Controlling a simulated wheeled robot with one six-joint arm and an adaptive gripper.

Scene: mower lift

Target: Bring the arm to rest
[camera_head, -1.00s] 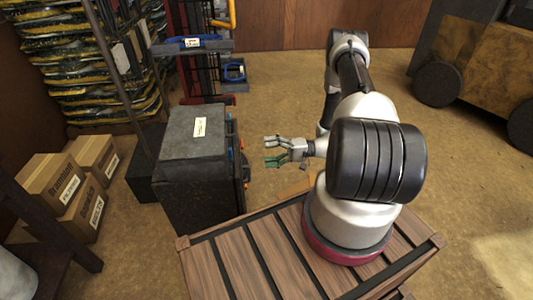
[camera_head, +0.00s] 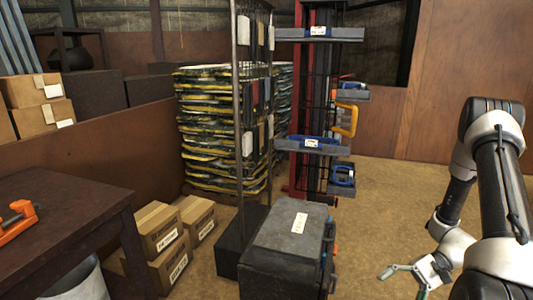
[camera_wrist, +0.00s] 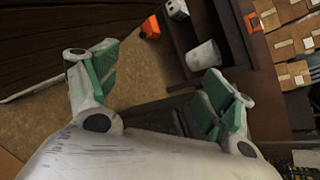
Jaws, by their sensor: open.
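My gripper (camera_head: 405,270) shows at the lower right of the head view, at the end of my folded arm. Its green-padded fingers are apart and nothing is between them. In the wrist view my gripper (camera_wrist: 160,95) has its two fingers spread wide, with bare floor and dark furniture beyond the gap. In the head view the gripper is over the floor, to the right of a dark grey cabinet (camera_head: 285,245) and apart from it in the picture. Part of my arm runs out of the frame at the right.
A dark table (camera_head: 75,215) with an orange tool (camera_head: 17,222) stands at the left. Cardboard boxes (camera_head: 160,235) sit on the floor beside it. A rack (camera_head: 305,145) with blue-handled items stands behind the cabinet, near stacked sacks (camera_head: 205,135). Open floor (camera_head: 385,195) lies behind my arm.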

